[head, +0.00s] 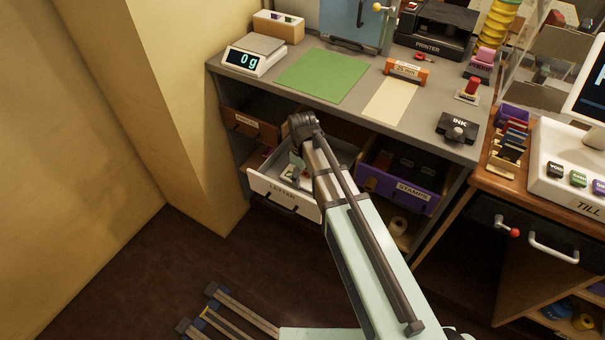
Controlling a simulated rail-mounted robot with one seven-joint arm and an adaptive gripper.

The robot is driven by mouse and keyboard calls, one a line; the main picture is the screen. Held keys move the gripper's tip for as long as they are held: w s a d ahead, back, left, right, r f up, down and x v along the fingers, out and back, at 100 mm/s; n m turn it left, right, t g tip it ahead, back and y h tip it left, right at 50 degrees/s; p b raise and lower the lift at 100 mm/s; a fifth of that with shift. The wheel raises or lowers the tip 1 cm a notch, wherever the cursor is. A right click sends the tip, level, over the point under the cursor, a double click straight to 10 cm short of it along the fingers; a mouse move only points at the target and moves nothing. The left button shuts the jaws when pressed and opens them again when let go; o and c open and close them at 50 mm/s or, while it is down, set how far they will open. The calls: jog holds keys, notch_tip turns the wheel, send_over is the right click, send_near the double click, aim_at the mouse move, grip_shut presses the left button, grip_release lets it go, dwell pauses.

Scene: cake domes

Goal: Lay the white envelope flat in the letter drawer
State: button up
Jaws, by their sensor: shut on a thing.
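The letter drawer (268,186), white with a LETTER label, is pulled out from under the counter. My gripper (297,170) points down into this drawer, partly hidden behind my own arm. It is shut on a small pale thing with a reddish mark, which looks like the white envelope (302,180), low inside the drawer. Most of the envelope is hidden by the arm and gripper. I cannot tell whether it lies flat or touches the drawer floor.
A purple STAMPS drawer (397,196) stands open to the right, and a brown drawer (243,124) is at upper left. Above, the grey counter holds a scale (253,57), a green mat (321,76) and an ink pad (457,128). A yellow wall (190,100) stands close at left.

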aim_at(302, 177)
jog(key=o, duration=1.3)
jog(key=shift+r, duration=0.15)
notch_tip(302, 177, up, 12)
jog(key=s+d+f, duration=0.2)
jog(key=d, duration=0.1)
jog(key=s+d+f+g+h, duration=0.1)
jog(key=s+d+f, duration=0.1)
jog(key=s+d, duration=0.1)
jog(key=s+d+f+m+h, duration=0.1)
jog(key=s+d+f, duration=0.1)
jog(key=d, duration=0.1)
jog(key=shift+s+d+f+g+p, duration=0.15)
jog(key=shift+s+d+g+p, duration=0.15)
jog(key=shift+s+p, duration=0.1)
jog(key=s+d+f+m+g+h+b, duration=0.1)
jog(key=s+d+f+g+h, duration=0.1)
jog(key=s+d+f, duration=0.8)
jog(key=s+a+f+m+g+y, duration=0.1)
jog(key=s+f+m+g+y, duration=0.2)
jog(key=s+f+m, duration=0.7)
jog(key=s+f+y, duration=0.1)
jog(key=s+f, duration=1.2)
jog(key=s, duration=0.2)
jog(key=shift+s, duration=0.15)
